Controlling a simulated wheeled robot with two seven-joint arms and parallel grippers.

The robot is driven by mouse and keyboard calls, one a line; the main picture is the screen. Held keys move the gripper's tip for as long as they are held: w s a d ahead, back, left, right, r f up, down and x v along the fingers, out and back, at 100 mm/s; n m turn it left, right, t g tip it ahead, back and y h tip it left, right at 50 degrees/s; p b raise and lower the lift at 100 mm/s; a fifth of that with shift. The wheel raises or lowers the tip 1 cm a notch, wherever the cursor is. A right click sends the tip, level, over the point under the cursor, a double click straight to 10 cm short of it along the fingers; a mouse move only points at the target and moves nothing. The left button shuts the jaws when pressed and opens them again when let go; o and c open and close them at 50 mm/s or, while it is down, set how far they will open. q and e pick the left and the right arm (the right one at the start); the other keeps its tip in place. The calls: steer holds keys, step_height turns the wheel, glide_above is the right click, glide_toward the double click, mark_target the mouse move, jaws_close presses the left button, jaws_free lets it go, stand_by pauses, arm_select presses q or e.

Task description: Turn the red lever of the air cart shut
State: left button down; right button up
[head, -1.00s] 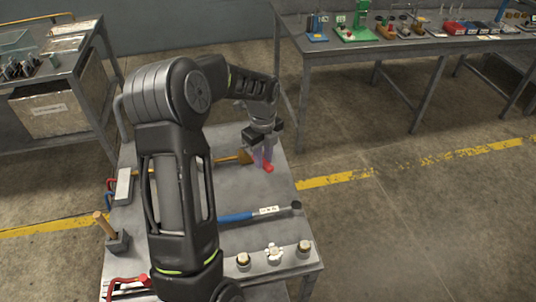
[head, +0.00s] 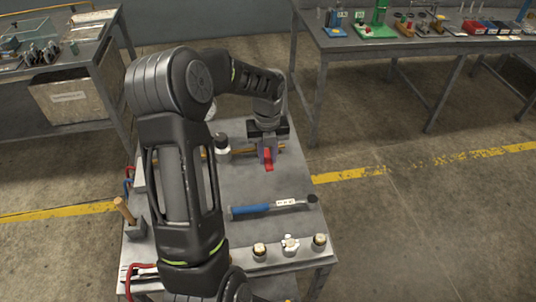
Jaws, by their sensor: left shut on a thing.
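The red lever (head: 269,163) is at the far part of the grey cart top (head: 258,182), by the right end of a brass-coloured pipe (head: 208,151). Only its front part shows, pointing towards me. My left gripper (head: 268,155) reaches down over the lever from above, with its fingers shut on it. The gripper hides the lever's pivot, and my left arm covers much of the cart's left side. My right gripper is not in view.
A blue-handled tool (head: 255,209) lies across the cart top. Several small capped fittings stand along the near edge, including one (head: 260,250). A wooden handle (head: 124,210) stands in a grey holder at left. Tables stand behind on both sides.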

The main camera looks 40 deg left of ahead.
mark_target(267, 159)
arm_select(q)
steer(key=shift+a, duration=0.1)
steer(key=c, duration=1.2)
jaws_free()
steer(key=shift+c, duration=0.2)
steer(key=shift+r, duration=0.1)
step_height(267, 159, up, 8)
steer(key=shift+f+b, duration=0.15)
steer(key=shift+b, duration=0.4)
steer(key=shift+s+f, duration=0.1)
